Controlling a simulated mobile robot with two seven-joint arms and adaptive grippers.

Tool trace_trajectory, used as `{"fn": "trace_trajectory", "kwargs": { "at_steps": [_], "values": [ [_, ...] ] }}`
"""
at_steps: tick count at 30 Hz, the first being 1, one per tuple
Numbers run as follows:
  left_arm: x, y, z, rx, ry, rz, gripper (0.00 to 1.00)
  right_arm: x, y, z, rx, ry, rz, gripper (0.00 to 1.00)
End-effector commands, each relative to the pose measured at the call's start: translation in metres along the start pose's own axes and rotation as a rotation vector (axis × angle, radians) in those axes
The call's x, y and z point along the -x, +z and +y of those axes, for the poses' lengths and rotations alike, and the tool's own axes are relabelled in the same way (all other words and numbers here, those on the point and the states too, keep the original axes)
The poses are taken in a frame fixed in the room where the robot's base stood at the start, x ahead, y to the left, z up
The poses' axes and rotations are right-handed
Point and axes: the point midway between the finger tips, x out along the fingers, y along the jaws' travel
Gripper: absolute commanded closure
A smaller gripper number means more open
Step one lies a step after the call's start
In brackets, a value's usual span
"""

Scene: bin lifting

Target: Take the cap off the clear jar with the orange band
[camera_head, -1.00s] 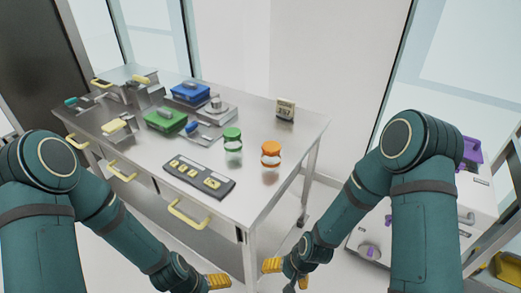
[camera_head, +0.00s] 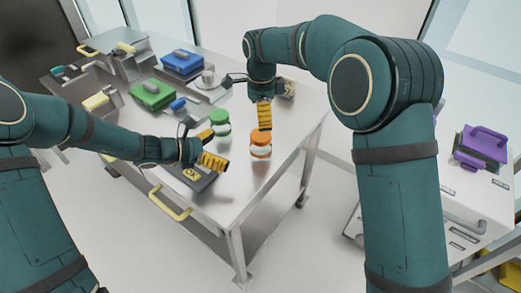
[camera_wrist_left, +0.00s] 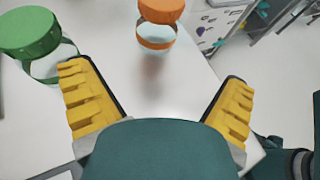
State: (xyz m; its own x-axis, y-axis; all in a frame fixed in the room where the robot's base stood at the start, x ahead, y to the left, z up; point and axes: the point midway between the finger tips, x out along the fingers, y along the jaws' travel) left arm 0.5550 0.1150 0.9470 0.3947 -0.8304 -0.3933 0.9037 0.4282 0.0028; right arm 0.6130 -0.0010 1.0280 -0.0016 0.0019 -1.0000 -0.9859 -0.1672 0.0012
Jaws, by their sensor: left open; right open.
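The clear jar with the orange band (camera_head: 260,151) stands upright on the metal table, with its orange cap (camera_head: 260,137) on it. In the left wrist view the jar (camera_wrist_left: 156,36) is straight ahead, beyond the fingertips, with the orange cap (camera_wrist_left: 160,10) on top. My left gripper (camera_head: 213,149) is open and empty, low over the table to the left of the jar. My right gripper (camera_head: 263,115) is above the orange cap, its yellow fingers pointing down; it is open, and whether it touches the cap cannot be told.
A green-capped jar (camera_head: 219,123) stands close beside my left gripper; it also shows in the left wrist view (camera_wrist_left: 30,32). A control panel (camera_head: 192,177) lies under my left arm. Green (camera_head: 152,95) and blue (camera_head: 182,64) boxes stand further back. The table's front right corner is bare.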

Motion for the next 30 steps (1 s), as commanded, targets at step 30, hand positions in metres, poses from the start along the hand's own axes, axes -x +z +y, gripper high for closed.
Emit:
{"fn": "trace_trajectory", "kwargs": {
  "at_steps": [30],
  "values": [
    [-0.131, -0.001, 0.003, 0.005, 0.005, -0.013, 0.0, -0.002, 0.002, 0.0, -0.011, -0.002, 0.002, 0.06]
  ]
}}
